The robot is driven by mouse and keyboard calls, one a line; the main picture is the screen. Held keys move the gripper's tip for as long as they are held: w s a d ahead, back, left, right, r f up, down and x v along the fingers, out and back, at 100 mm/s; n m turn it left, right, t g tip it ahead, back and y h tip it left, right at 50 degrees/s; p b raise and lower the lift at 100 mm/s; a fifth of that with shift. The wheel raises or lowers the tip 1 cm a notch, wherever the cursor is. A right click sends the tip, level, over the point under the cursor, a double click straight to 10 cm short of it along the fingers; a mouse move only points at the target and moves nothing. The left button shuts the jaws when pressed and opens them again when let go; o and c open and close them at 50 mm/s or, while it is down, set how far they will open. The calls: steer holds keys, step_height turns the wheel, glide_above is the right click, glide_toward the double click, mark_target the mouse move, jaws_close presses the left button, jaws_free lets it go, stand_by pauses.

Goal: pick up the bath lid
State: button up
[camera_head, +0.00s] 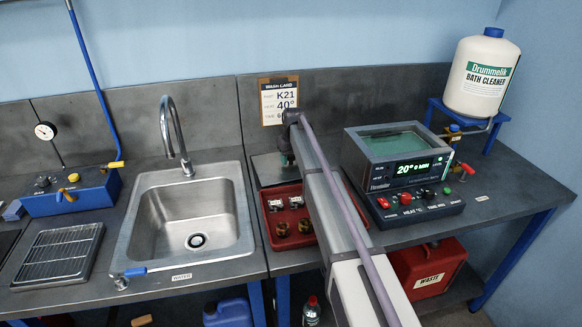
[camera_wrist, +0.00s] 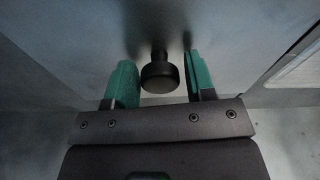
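The bath lid (camera_head: 268,171) is a flat grey metal plate lying on the bench behind the red tray, partly hidden by my arm. In the wrist view the lid (camera_wrist: 90,40) fills much of the background, and its black round knob (camera_wrist: 160,76) stands between my fingers. My gripper (camera_wrist: 161,78) has two teal fingers, one on each side of the knob. A gap shows at the right finger; the left finger looks very close to the knob. In the head view my gripper (camera_head: 287,158) is over the lid, mostly hidden by my arm.
The bath unit (camera_head: 392,173) stands right of my arm, its display reading 20°. A red tray (camera_head: 272,241) with several small parts lies in front of the lid. A sink (camera_head: 190,215) is at left. A wash card (camera_head: 277,98) is on the wall behind.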

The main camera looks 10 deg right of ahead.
mark_target(291, 156)
jaws_close()
steer(key=shift+r, duration=0.1)
step_height(291, 156, up, 13)
steer(key=p, duration=1.3)
steer(key=shift+r+p, duration=0.2)
steer(key=shift+p, duration=0.1)
